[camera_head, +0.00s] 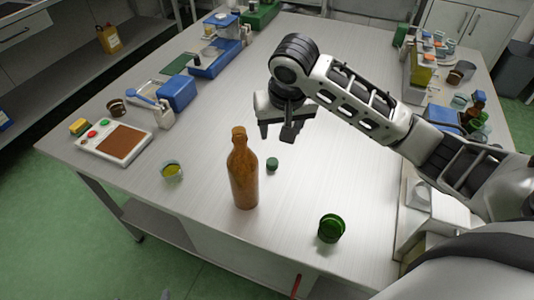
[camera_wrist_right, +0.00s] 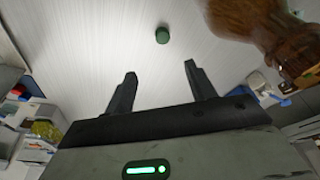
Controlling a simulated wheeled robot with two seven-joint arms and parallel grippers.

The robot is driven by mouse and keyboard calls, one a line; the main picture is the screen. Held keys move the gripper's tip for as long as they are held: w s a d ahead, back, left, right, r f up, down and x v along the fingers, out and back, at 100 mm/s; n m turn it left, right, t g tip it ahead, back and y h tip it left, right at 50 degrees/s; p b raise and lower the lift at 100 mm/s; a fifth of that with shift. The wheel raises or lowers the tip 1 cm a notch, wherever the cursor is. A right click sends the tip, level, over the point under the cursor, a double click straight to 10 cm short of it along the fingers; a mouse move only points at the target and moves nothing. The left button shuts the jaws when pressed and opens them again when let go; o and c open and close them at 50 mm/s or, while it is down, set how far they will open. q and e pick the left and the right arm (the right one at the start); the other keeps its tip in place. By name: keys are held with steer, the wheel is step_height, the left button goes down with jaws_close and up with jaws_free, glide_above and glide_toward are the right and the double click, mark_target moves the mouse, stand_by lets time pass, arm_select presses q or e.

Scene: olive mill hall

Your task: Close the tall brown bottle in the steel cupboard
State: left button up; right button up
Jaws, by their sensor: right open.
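The tall brown bottle (camera_head: 243,178) stands upright on the light table near its front edge, not inside a cupboard. Its mouth shows no cap. It also shows at the top right of the right wrist view (camera_wrist_right: 262,25). A small dark green cap (camera_head: 272,164) lies on the table just right of the bottle; it also shows in the right wrist view (camera_wrist_right: 162,34), ahead of the fingertips. My right gripper (camera_head: 277,137) is open and empty above the table, behind the bottle and cap; its fingers (camera_wrist_right: 160,69) show apart. My left gripper is not in view.
A green glass vessel (camera_head: 331,229) stands front right and a small cup (camera_head: 172,171) front left. A white device with a brown panel (camera_head: 122,143) and blue trays (camera_head: 177,93) line the left side. Several jars and boxes crowd the right edge. The table's middle is clear.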

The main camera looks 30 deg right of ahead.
glide_above(273, 162)
steer(key=s, duration=0.2)
step_height(273, 162, down, 10)
steer(key=shift+f, duration=0.1)
steer(key=shift+w+f, duration=0.1)
steer(key=shift+x, duration=2.6)
steer(key=shift+w+a, duration=0.1)
steer(key=shift+a, duration=0.15)
steer(key=c, duration=1)
